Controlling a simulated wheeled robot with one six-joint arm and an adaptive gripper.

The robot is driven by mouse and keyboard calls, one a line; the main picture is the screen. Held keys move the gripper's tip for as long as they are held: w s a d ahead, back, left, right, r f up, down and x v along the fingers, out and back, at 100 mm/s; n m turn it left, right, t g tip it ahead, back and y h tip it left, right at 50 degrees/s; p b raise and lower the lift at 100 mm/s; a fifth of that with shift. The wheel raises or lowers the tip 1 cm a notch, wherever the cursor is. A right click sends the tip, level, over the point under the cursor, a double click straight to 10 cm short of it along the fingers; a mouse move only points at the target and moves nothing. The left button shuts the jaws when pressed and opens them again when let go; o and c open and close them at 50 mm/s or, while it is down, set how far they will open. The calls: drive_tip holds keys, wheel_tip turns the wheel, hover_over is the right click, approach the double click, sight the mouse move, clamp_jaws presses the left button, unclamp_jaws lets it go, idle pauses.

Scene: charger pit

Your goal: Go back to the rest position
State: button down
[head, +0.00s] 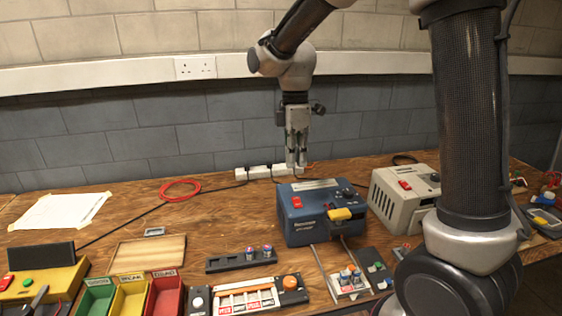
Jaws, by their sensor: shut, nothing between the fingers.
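My gripper (297,160) points straight down at the back middle of the wooden bench, and its fingers are shut with nothing between them. In the picture the fingertips appear just above the back edge of the blue charger box (318,213), in front of the white power strip (262,172). I cannot tell the exact height of the fingertips above the bench. My arm arches from the right over the bench. The blue box has a red switch, a yellow part and a dark knob on it.
A grey box (402,190) stands right of the blue box, close to my arm. Green, yellow and red trays (130,298) and a battery holder (240,261) lie in front. A red cable coil (181,190) and white paper (60,211) lie at the back left.

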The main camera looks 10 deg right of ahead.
drive_tip(key=s+d+r+m+t, duration=0.3)
drive_tip(key=s+d+r+m, duration=0.1)
drive_tip(key=s+d+m, duration=0.4)
drive_tip(key=s+d+r+m+t, duration=0.3)
drive_tip(key=s+d+m, duration=0.6)
drive_tip(key=s, duration=0.4)
drive_tip(key=shift+d+r+m, duration=0.3)
drive_tip(key=shift+r, duration=0.4)
